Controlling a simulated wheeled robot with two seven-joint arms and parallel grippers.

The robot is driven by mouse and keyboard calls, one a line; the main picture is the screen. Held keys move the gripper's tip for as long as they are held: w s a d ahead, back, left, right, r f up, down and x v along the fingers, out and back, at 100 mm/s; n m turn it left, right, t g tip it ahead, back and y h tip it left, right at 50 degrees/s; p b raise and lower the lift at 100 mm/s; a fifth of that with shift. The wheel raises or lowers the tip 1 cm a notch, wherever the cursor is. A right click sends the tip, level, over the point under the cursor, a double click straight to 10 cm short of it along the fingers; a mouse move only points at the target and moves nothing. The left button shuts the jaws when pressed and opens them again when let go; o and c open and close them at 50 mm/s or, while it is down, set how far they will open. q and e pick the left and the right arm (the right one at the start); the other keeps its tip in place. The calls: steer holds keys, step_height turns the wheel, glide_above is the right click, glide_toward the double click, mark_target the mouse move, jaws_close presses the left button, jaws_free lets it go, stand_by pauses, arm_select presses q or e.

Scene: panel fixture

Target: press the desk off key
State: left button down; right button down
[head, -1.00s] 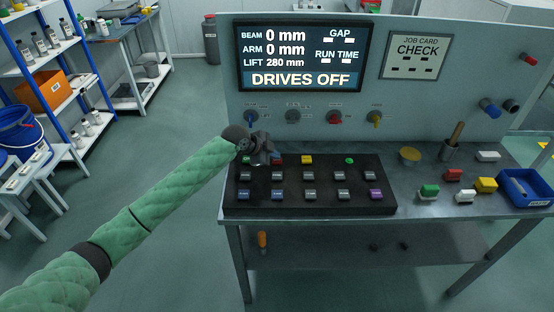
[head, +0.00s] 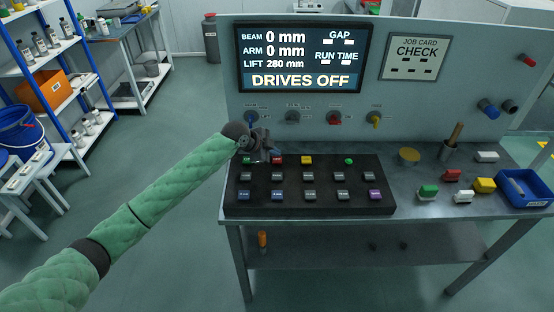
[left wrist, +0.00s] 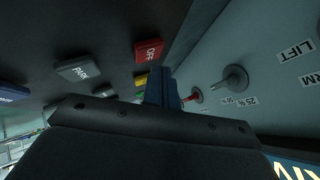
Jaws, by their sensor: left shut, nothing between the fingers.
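The red desk off key (head: 277,160) is in the back row of the black key desk (head: 330,207), second from the left. In the left wrist view the red key (left wrist: 148,50) reads OFF. My left gripper (head: 268,154) is shut and empty at the back edge of the desk, just left of and behind the red key. In the left wrist view its fingers (left wrist: 161,88) show close to that key; I cannot tell whether they touch it. My right gripper is not in view.
A green key (head: 246,160) sits left of the red one and a yellow key (head: 306,160) to its right. The upright panel with knobs (head: 335,118) stands behind. The screen (head: 302,58) reads DRIVES OFF. Loose caps and a blue tray (head: 541,203) lie at right.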

mark_target(274, 160)
arm_select(q)
steer(key=shift+r, duration=0.15)
steer(key=shift+r+p, duration=1.55)
steer(key=shift+r, duration=0.85)
